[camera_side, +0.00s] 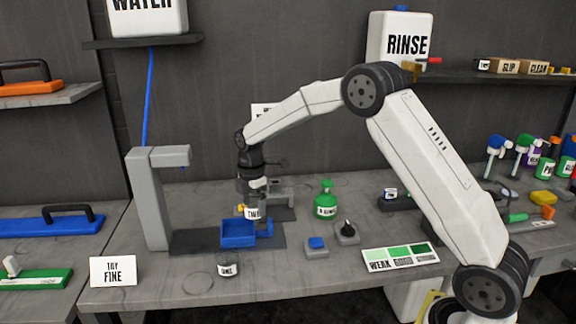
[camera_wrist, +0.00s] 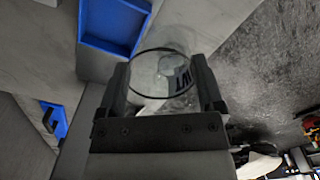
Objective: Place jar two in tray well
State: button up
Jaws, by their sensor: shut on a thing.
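Jar two (camera_side: 252,212) is a clear jar with a white label reading TWO, upright in the side view. My gripper (camera_side: 251,200) points down and is shut on it. In the wrist view the jar (camera_wrist: 168,72) sits between the two dark fingers of my gripper (camera_wrist: 164,84), its round rim facing the camera. The blue tray (camera_side: 238,241) stands on the bench just in front of the jar in the side view and partly overlaps it. In the wrist view the tray (camera_wrist: 110,30) lies beyond the jar to the upper left. The jar's base is hidden, so its height cannot be told.
Jar one (camera_side: 228,266) stands on the bench in front of the tray. A grey stand (camera_side: 150,205) rises at the left. A green bottle (camera_side: 326,202), a blue-button block (camera_side: 316,246) and a black-knob block (camera_side: 347,232) stand right of the tray.

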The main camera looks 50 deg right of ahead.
jog(key=shift+w+d+f, duration=0.2)
jog(key=shift+w+f, duration=1.5)
jog(key=shift+w, duration=0.2)
jog(key=shift+w+d+f, duration=0.2)
jog(key=shift+w+f, duration=1.5)
jog(key=shift+w, duration=0.15)
jog(key=shift+w+f, duration=0.1)
jog(key=shift+f, duration=1.65)
jog(key=shift+f, duration=0.15)
jog(key=o, duration=1.2)
jog(key=shift+c, duration=0.2)
notch_tip(320, 180, up, 12)
